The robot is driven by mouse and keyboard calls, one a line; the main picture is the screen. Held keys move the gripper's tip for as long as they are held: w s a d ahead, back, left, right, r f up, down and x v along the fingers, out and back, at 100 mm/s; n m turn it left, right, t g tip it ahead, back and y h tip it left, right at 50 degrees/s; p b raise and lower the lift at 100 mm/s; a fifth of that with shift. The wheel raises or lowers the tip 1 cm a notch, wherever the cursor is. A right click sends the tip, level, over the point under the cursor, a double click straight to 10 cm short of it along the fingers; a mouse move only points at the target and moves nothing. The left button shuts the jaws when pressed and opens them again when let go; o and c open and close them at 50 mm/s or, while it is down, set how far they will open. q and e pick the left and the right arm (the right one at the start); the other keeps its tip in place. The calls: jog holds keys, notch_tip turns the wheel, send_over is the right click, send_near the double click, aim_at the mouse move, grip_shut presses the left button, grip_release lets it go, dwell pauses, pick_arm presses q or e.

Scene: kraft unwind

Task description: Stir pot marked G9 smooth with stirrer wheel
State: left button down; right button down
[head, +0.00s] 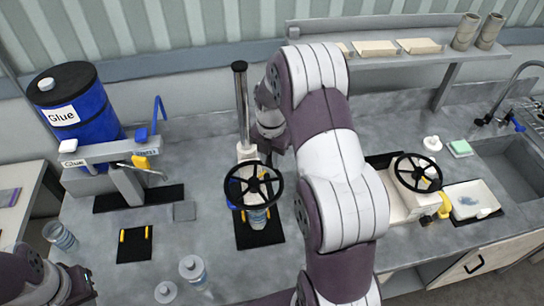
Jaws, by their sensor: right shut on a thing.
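A blue glue drum (88,110) and its dispenser stand at the back left. A second wheeled device (400,205), a white tray (470,213) and a sink (500,160) are right.

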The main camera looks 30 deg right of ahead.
jog(key=c, duration=1)
grip_release()
jog(key=shift+o, duration=0.2)
jog(key=shift+a, duration=0.1)
jog(key=shift+w+r, duration=0.1)
jog(key=shift+r, duration=0.1)
notch_tip(320, 180, up, 3)
jog(key=shift+r+b, duration=0.1)
jog(key=shift+b, duration=0.85)
notch_tip(320, 180, up, 3)
jog(key=shift+r+p, duration=0.15)
jog(key=shift+p, duration=0.25)
notch_tip(320, 180, up, 6)
jog(key=p, duration=0.4)
jog(key=shift+a, duration=0.1)
